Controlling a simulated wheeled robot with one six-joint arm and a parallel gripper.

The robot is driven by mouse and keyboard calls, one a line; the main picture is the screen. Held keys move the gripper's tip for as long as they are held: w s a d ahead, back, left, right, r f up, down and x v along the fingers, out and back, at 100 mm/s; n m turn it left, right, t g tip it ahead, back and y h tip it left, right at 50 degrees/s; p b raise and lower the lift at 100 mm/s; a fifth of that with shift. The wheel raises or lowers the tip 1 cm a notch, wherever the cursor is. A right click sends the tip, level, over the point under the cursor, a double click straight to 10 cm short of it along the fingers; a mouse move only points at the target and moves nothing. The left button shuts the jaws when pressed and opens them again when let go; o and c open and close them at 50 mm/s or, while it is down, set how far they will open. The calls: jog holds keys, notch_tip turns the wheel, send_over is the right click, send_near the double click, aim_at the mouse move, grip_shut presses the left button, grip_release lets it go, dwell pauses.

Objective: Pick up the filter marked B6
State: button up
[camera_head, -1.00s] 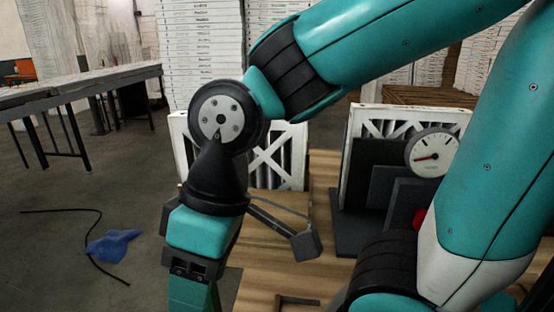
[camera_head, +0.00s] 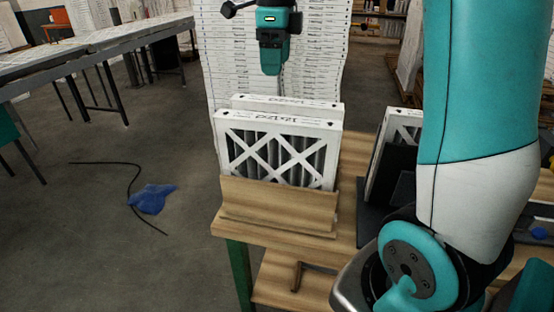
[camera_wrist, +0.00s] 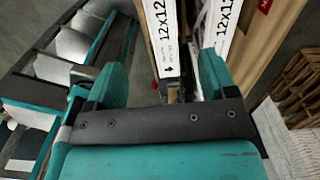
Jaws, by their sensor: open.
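Two white-framed filters stand upright in a wooden holder, a front filter (camera_head: 280,152) and a rear filter (camera_head: 290,104) close behind it. Printing shows on their top edges, but I cannot read a B6 mark. My gripper (camera_head: 271,68) points down above and behind them in the head view. In the wrist view my gripper (camera_wrist: 164,64) is open with its fingers spread. The top edge of one filter (camera_wrist: 164,38), marked 12x12, lies between the fingers in the picture. Another filter edge (camera_wrist: 222,24) lies by the right finger. I see no filter gripped.
The wooden holder (camera_head: 275,205) sits on a wooden bench (camera_head: 340,245). Another filter (camera_head: 397,125) stands to the right beside dark panels, partly hidden by my arm. A tall white stack (camera_head: 220,60) rises behind. A blue cloth (camera_head: 152,198) and black cable lie on the floor.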

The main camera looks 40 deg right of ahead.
jog(key=p, duration=0.3)
send_near(277, 131)
jog(key=f, duration=0.2)
jog(key=w+d+f, duration=0.1)
jog(key=f, duration=0.1)
jog(key=w+f, duration=0.1)
jog(key=f, duration=0.1)
jog(key=shift+d, duration=0.2)
jog(key=shift+s+f+p, duration=0.15)
jog(key=shift+f+p, duration=1)
jog(key=shift+f, duration=1.65)
jog(key=shift+c, duration=0.3)
jog(key=c, duration=1.3)
jog(key=shift+o, duration=0.2)
jog(key=shift+r, duration=0.15)
